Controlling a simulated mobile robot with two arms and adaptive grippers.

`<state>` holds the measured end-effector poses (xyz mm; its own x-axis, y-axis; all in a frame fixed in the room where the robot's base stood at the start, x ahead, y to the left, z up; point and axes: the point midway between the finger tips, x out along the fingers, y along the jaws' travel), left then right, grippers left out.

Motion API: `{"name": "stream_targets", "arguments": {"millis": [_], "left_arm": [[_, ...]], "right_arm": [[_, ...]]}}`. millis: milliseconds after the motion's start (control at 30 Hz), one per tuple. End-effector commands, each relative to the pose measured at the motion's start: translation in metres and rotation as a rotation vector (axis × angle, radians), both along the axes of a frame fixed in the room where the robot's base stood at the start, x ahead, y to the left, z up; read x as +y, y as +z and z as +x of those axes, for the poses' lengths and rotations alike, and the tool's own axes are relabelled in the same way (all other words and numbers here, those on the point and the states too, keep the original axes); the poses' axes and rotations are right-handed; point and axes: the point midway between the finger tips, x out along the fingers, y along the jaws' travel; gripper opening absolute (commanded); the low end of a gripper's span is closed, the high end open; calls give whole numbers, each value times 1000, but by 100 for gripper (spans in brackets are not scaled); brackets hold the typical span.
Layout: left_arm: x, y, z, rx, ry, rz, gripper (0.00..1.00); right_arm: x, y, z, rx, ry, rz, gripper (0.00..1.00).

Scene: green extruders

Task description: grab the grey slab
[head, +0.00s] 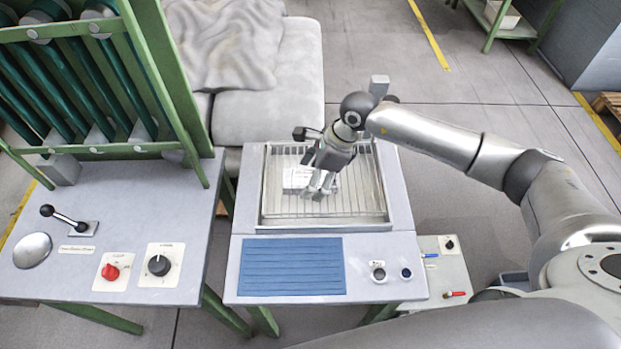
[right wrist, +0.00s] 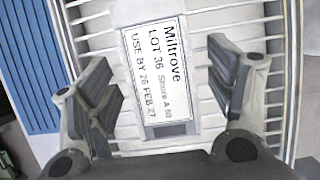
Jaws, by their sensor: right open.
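The grey slab (head: 294,178) lies flat on a wire rack (head: 360,195) set into the grey table, partly hidden by my right gripper in the head view. In the right wrist view the slab (right wrist: 166,131) carries a large white label reading "Miltrove", "LOT 36" and "USE BY 26 FEB 27". My right gripper (head: 318,190) is open and points down over the rack. In the right wrist view its fingers (right wrist: 160,85) stand to either side of the slab, with visible gaps. Whether the fingertips are at the slab's height is hard to tell. My left gripper is not in view.
A blue ribbed mat (head: 291,267) and two round knobs lie at the front of the same table. A control bench (head: 120,245) with a lever, red knob and black knob stands left, under a green frame (head: 110,150). A grey cushioned seat (head: 268,122) is behind.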

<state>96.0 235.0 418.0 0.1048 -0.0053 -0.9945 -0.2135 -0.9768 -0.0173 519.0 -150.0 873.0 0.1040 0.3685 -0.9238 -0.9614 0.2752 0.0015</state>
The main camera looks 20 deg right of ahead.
Motion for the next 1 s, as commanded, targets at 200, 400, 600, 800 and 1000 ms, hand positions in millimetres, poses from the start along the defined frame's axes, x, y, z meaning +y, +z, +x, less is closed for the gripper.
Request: {"name": "stream_targets", "arguments": {"millis": [200, 400, 600, 800, 1000], "left_arm": [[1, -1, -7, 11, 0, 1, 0], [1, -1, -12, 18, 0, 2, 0], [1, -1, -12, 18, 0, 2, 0], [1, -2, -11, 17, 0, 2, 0], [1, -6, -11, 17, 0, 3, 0]], "right_arm": [[0, 0, 0, 0, 0, 0, 56], [0, 1, 0, -1, 0, 0, 30], [0, 2, 1, -2, -1, 0, 14], [0, 4, 1, -2, 0, 0, 14], [0, 22, 2, -7, 0, 1, 14]]}}
